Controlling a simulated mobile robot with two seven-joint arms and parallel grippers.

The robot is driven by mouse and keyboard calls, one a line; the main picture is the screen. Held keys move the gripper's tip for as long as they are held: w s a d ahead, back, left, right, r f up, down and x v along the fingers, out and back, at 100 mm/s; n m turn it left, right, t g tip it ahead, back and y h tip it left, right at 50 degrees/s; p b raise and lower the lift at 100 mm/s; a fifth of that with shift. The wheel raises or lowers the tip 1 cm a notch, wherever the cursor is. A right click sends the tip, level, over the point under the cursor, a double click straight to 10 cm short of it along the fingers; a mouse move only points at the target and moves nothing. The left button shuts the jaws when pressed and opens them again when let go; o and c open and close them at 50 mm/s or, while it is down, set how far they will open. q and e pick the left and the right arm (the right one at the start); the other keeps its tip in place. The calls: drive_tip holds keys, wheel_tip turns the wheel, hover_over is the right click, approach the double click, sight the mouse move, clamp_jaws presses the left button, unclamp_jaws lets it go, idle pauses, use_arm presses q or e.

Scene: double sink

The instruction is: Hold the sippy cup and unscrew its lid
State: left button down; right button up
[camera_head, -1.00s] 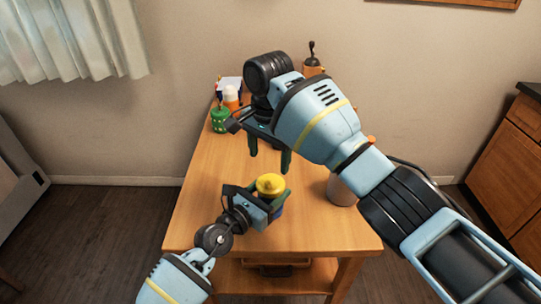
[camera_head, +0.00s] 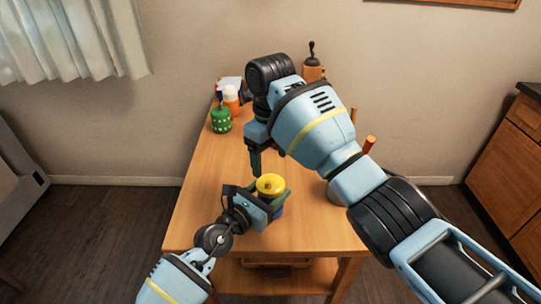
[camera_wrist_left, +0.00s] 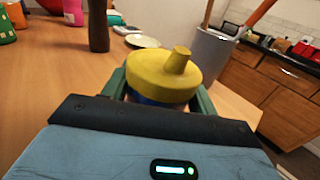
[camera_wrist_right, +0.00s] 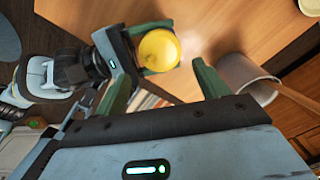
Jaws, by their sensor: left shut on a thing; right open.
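The sippy cup has a yellow lid (camera_head: 270,184) with a spout and a blue body (camera_head: 279,210). It stands upright near the front of the table. My left gripper (camera_head: 263,199) is shut around the cup's body, below the lid. In the left wrist view the lid (camera_wrist_left: 163,76) sits on the cup between the green fingers. My right gripper (camera_wrist_right: 163,82) is open and empty, above the cup and a little farther back. In the right wrist view the lid (camera_wrist_right: 159,50) shows beyond the gap between its fingers, apart from them.
A grey pot (camera_wrist_right: 238,76) holding long utensils stands to the right of the cup, partly hidden by my right arm in the head view. A green container (camera_head: 221,120) and an orange-and-white bottle (camera_head: 231,98) stand at the back left. The table's left front is clear.

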sight(271, 182)
drive_tip(key=shift+m, duration=0.5)
drive_tip(key=shift+f, duration=4.05)
drive_tip(key=c, duration=0.8)
drive_tip(key=n, duration=0.6)
drive_tip(key=shift+n, duration=0.4)
drive_tip(key=o, duration=1.1)
